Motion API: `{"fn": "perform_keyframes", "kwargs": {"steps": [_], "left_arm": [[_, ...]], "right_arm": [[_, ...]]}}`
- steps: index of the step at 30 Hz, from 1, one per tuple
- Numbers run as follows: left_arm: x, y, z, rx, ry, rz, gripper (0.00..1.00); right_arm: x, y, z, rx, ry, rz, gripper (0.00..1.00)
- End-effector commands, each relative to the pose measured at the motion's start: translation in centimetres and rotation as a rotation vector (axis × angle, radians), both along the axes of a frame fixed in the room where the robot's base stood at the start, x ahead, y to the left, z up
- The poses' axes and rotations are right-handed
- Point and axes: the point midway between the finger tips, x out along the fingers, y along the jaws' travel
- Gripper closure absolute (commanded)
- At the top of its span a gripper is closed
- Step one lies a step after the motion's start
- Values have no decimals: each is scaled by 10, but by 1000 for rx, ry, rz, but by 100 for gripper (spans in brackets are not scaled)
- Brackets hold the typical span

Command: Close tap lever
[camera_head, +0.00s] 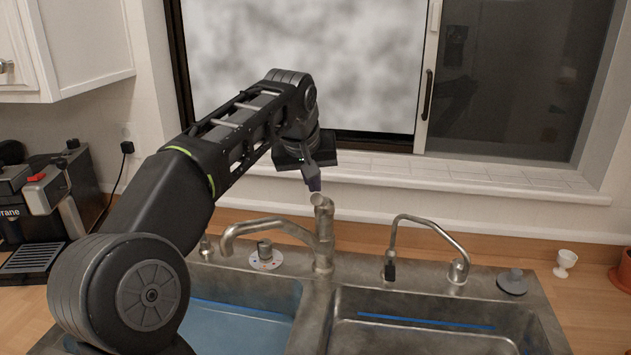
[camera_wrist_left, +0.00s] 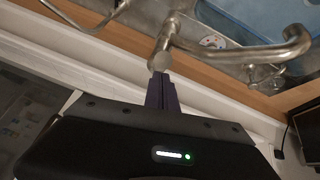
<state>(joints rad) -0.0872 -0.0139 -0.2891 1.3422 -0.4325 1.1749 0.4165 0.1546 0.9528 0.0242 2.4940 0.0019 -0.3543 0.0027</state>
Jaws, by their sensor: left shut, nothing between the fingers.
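The metal tap (camera_head: 323,240) stands upright behind the double sink, between the two basins. Its curved spout (camera_head: 262,226) points left over the left basin. The short lever (camera_head: 320,200) is at the top of the tap body. My left gripper (camera_head: 314,184) is shut and empty, just above the lever's top. In the left wrist view the shut fingers (camera_wrist_left: 161,92) point at the lever end (camera_wrist_left: 160,58), very close to it; I cannot tell if they touch. The spout also shows in that view (camera_wrist_left: 245,52). My right gripper is not in view.
A second thin faucet (camera_head: 430,228) stands behind the right basin. A coffee machine (camera_head: 45,195) is at the left, a white egg cup (camera_head: 565,262) at the right. The window sill (camera_head: 450,172) runs close behind the tap. Both basins look free of objects.

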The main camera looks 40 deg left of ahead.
Motion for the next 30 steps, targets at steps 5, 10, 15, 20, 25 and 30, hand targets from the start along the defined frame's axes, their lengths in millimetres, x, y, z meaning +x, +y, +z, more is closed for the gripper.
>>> {"fn": "perform_keyframes", "kwargs": {"steps": [5,10,15,20,25,30], "left_arm": [[-14,-5,30,3,-14,0,100],[-23,-8,47,6,-15,1,100],[-24,-9,51,7,-16,1,100],[-24,-9,51,7,-17,2,100],[-24,-9,51,7,-17,2,100],[-24,-9,51,7,-17,2,100]], "right_arm": [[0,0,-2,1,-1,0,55],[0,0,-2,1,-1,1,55],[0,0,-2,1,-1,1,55],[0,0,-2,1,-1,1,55],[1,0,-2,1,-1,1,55],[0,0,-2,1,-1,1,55]]}}
